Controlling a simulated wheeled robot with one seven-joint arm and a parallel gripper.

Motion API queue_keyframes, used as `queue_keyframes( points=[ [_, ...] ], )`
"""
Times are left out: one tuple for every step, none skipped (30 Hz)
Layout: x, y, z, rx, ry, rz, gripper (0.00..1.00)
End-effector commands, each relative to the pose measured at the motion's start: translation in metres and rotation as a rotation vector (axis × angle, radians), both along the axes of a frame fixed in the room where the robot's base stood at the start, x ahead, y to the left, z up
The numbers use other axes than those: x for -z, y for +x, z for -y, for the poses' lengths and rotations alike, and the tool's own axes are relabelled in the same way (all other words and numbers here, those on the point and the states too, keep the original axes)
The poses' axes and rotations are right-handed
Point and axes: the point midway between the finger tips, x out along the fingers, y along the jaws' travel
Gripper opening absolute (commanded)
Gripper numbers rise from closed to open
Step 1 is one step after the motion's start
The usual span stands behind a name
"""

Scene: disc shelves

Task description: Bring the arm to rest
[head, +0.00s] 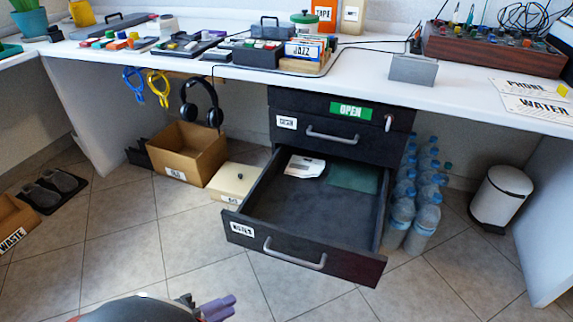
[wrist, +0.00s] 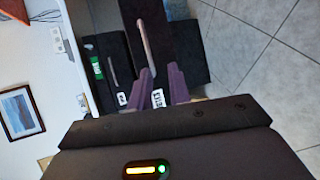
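My gripper (head: 217,308) shows at the bottom edge of the head view, with its purple fingertips low in front of the cabinet. In the wrist view my gripper (wrist: 160,88) has its two purple fingers apart with nothing held between them. The open drawer (head: 315,205) is pulled out of the dark cabinet, and its grey handle (head: 294,256) is clear of my gripper in the head view. In the wrist view a drawer handle (wrist: 146,48) lies beyond the fingers. Most of my arm is out of view.
The drawer holds a white paper (head: 304,166) and a green item (head: 352,177). A cardboard box (head: 188,153) and a cream box (head: 231,182) stand to its left. Water bottles (head: 417,220) and a white bin (head: 499,195) stand to its right. The tiled floor in front is clear.

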Motion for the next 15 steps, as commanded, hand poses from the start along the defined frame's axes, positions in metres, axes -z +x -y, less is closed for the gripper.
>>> queue_keyframes(
  points=[
    [-0.005, 0.006, 0.007, 0.029, 0.02, -0.023, 0.19],
    [-0.008, 0.009, 0.011, 0.047, 0.032, -0.041, 0.19],
    [-0.011, 0.012, 0.017, 0.071, 0.051, -0.066, 0.19],
    [-0.014, 0.015, 0.021, 0.087, 0.065, -0.083, 0.19],
    [-0.017, 0.018, 0.026, 0.108, 0.081, -0.102, 0.19],
    [-0.021, 0.022, 0.033, 0.134, 0.105, -0.13, 0.19],
    [-0.024, 0.025, 0.039, 0.153, 0.125, -0.15, 0.19],
    [-0.027, 0.028, 0.045, 0.174, 0.146, -0.17, 0.19],
    [-0.033, 0.033, 0.053, 0.205, 0.18, -0.199, 0.19],
    [-0.037, 0.036, 0.06, 0.228, 0.208, -0.222, 0.19],
    [-0.042, 0.039, 0.069, 0.254, 0.24, -0.246, 0.19],
    [-0.049, 0.043, 0.08, 0.287, 0.291, -0.279, 0.19],
    [-0.055, 0.046, 0.089, 0.314, 0.333, -0.302, 0.19],
    [-0.061, 0.049, 0.099, 0.341, 0.381, -0.325, 0.19],
    [-0.069, 0.052, 0.112, 0.371, 0.446, -0.352, 0.19]
  ],
)
